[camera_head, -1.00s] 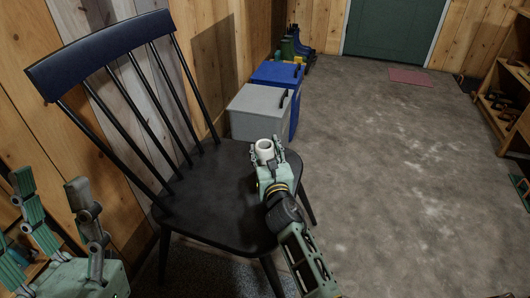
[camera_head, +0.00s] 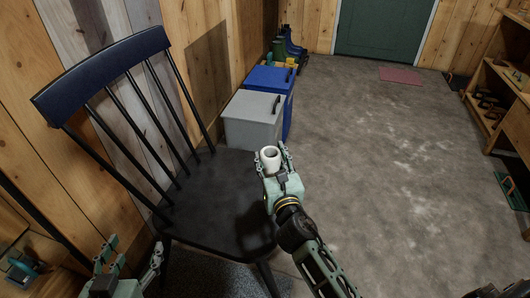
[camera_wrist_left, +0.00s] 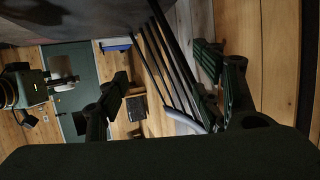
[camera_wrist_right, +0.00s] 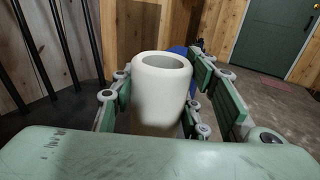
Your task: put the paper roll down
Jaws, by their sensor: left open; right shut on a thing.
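The white paper roll (camera_head: 270,158) stands upright between the fingers of my right gripper (camera_head: 273,165), above the right side of the black chair's seat (camera_head: 215,205). In the right wrist view the roll (camera_wrist_right: 160,85) fills the middle, its hollow top showing and a finger on each side. My right gripper is shut on it. Whether its bottom touches the seat is hidden. My left gripper (camera_head: 130,262) is open and empty at the lower left, in front of the chair. Its two spread fingers also show in the left wrist view (camera_wrist_left: 170,90).
Beyond the chair stand a grey bin (camera_head: 254,120) and a blue bin (camera_head: 272,80) along the wooden wall, with boots (camera_head: 290,45) behind. A wooden shelf (camera_head: 500,90) is at the right. The concrete floor (camera_head: 400,170) between is clear.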

